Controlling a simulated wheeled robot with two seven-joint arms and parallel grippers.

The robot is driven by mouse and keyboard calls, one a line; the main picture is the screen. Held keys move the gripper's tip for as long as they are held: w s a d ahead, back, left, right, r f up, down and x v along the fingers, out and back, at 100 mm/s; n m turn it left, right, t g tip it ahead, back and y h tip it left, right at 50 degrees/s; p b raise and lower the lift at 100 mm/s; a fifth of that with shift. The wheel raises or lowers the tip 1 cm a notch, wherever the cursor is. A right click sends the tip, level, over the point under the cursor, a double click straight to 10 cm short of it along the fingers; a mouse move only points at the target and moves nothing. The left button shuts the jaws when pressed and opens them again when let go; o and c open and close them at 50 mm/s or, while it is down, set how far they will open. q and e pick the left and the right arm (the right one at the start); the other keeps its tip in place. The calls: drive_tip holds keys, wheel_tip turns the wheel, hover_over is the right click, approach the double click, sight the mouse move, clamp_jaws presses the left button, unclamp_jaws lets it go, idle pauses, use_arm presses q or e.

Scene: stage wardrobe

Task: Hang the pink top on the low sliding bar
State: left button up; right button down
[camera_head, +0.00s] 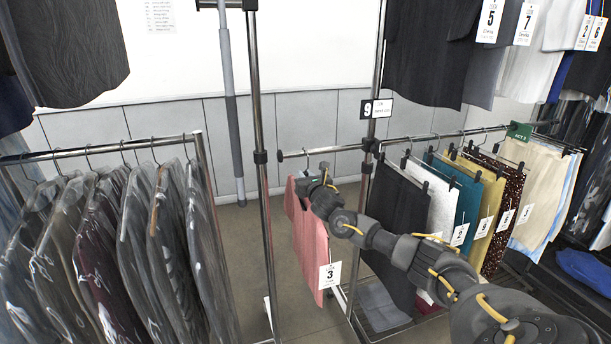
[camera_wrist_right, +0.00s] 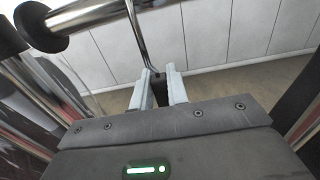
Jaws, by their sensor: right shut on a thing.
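The pink top (camera_head: 310,240) hangs upright on a hanger, with a white tag numbered 3 at its lower right. My right gripper (camera_head: 324,182) is at the top of the garment, just below the low sliding bar (camera_head: 335,150). In the right wrist view the gripper (camera_wrist_right: 160,88) is shut on the dark neck of the hanger. The hanger's metal hook (camera_wrist_right: 135,40) rises from the fingers to the bar (camera_wrist_right: 100,12), near its knobbed end. I cannot tell whether the hook rests on the bar. The top's shoulders are partly hidden by the gripper.
A rail at right holds several skirts and trousers (camera_head: 395,230) close to my right arm. A rack of covered garments (camera_head: 120,250) stands at left. Upright metal posts (camera_head: 262,200) flank the bar. A grey pole (camera_head: 231,110) stands behind. Floor below the top is clear.

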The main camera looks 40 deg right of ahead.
drive_tip(key=shift+f, duration=0.15)
drive_tip(key=c, duration=1.3)
unclamp_jaws()
